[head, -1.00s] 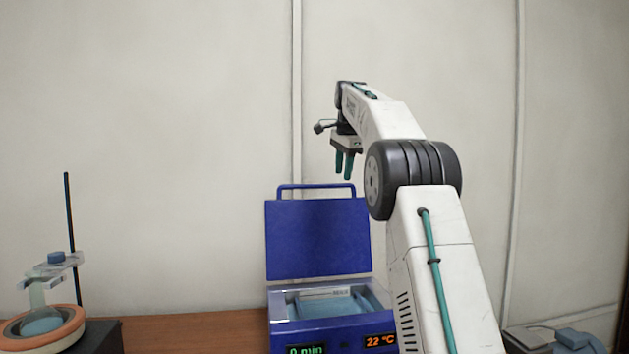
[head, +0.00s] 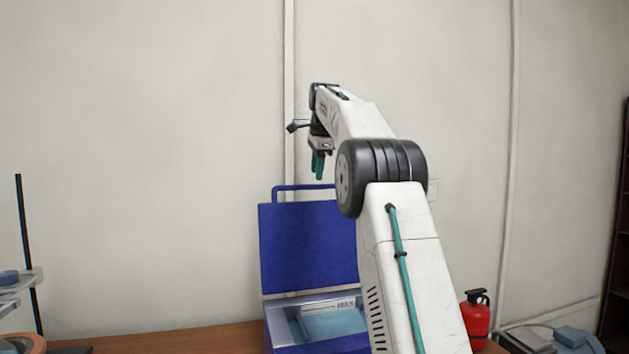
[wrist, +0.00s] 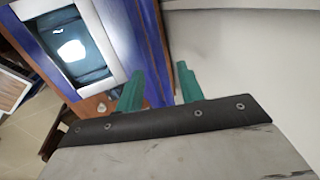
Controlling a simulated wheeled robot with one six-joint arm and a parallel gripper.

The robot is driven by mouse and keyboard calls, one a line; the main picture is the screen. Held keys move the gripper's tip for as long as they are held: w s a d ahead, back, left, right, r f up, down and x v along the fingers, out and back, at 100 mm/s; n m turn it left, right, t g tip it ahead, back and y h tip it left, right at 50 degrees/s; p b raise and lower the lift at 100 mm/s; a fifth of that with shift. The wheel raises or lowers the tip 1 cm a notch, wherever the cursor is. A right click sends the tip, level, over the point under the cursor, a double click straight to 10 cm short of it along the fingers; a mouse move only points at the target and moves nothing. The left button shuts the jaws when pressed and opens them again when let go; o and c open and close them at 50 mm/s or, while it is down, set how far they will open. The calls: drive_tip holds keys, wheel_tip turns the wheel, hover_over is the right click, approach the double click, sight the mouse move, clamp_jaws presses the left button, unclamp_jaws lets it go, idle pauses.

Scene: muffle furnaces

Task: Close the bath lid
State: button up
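The blue bath (head: 318,344) stands on the wooden bench, with its pale basin showing under the raised lid. The blue bath lid (head: 308,245) stands upright at the back, open, with a bar handle (head: 300,187) along its top edge. My gripper (head: 318,168) hangs in the air just above and right of the handle, fingers pointing down, and looks apart from it. The lid (wrist: 152,50) and the bath's open basin (wrist: 85,40) also show in the wrist view.
A stand with clamp (head: 28,270) and an orange heating mantle (head: 22,344) are at the far left. A red extinguisher (head: 476,318) is right of my arm. The wall (head: 150,150) is close behind the lid. Bare bench (head: 170,342) lies left of the bath.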

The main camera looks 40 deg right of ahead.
sight(316, 186)
drive_tip(key=shift+x, duration=1.95)
clamp_jaws()
drive_tip(key=shift+s+a, duration=0.1)
